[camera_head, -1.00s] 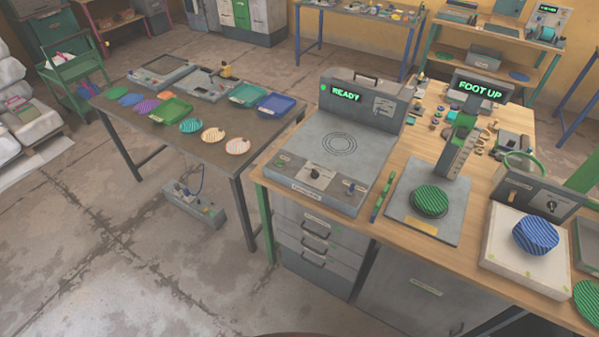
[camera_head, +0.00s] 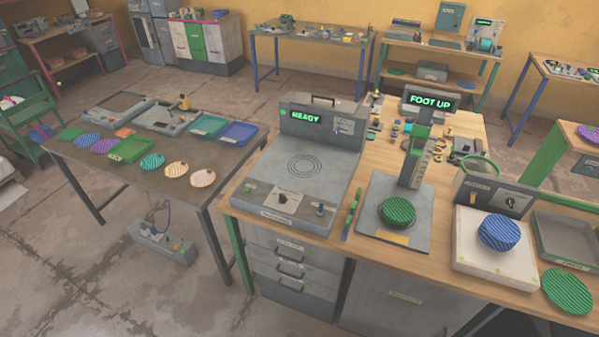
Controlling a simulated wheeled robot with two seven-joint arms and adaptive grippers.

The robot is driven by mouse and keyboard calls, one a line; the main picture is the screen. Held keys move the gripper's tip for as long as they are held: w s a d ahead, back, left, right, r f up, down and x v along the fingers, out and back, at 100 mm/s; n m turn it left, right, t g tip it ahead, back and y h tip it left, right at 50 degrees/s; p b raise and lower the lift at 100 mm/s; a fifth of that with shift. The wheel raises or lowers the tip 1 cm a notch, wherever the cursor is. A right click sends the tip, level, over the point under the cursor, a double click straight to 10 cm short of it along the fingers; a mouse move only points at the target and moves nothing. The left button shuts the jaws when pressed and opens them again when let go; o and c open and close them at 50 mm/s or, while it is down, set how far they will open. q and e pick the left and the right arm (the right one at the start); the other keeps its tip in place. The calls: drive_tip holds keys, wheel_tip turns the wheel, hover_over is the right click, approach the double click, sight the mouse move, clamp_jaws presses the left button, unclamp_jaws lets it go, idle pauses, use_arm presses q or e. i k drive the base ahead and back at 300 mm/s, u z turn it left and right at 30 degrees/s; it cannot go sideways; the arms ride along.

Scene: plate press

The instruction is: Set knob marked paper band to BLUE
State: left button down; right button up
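A dark knob (camera_head: 510,203) sits on the grey upright panel (camera_head: 491,196) behind a white block at the right of the wooden bench. Another dark knob (camera_head: 282,198) sits on the front of the grey press machine (camera_head: 305,166), whose display reads READY. The labels by both knobs are too small to read, so I cannot tell which is marked paper band or where either is set. Neither of my grippers shows in the head view.
A green striped disc (camera_head: 397,210) lies on the stand with the FOOT UP display (camera_head: 430,101). A blue striped stack (camera_head: 498,232) sits on the white block (camera_head: 480,265). A grey tray (camera_head: 567,240) is at right.

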sight(283, 200)
drive_tip(key=u, duration=0.75)
drive_tip(key=i, duration=0.35)
drive_tip(key=u, duration=0.05)
